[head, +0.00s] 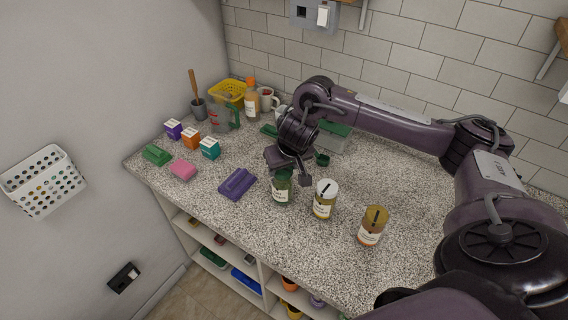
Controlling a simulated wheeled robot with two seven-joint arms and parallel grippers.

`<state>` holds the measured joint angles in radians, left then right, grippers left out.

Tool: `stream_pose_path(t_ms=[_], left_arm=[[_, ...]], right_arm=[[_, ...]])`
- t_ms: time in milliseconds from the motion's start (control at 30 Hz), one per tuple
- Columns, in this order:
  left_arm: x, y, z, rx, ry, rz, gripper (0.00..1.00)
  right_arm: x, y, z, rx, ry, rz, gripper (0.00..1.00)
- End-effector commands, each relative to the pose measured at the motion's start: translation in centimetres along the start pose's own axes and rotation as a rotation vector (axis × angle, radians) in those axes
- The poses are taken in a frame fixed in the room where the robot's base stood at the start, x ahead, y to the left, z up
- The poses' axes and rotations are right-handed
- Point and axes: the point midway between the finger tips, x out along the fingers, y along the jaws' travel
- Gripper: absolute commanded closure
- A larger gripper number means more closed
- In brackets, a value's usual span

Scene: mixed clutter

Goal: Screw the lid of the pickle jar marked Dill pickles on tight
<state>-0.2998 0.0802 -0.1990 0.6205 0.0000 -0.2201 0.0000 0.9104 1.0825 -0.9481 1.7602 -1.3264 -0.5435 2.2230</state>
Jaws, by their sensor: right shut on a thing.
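Three labelled jars stand upright in a row on the speckled counter (330,244). One is a green jar (282,190), one a jar with a white lid (324,201), and one an amber jar with a golden-brown lid (372,227). Each has a pale label, too small for me to read, so I cannot tell which says Dill pickles. My right gripper (288,170) reaches down onto the top of the green jar and is shut on its lid, which the fingers largely hide. I cannot tell how the lid sits. My left gripper is out of view.
A purple object (237,183) lies left of the green jar. The counter's front edge runs close before the jars.

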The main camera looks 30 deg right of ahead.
Motion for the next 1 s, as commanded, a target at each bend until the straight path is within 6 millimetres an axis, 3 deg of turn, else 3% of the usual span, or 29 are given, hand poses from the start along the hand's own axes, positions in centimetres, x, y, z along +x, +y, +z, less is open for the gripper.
stream_pose_path(t_ms=[1000], left_arm=[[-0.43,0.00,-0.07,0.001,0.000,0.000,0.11]], right_arm=[[0.58,0.00,0.24,0.000,0.000,0.000,0.72]])
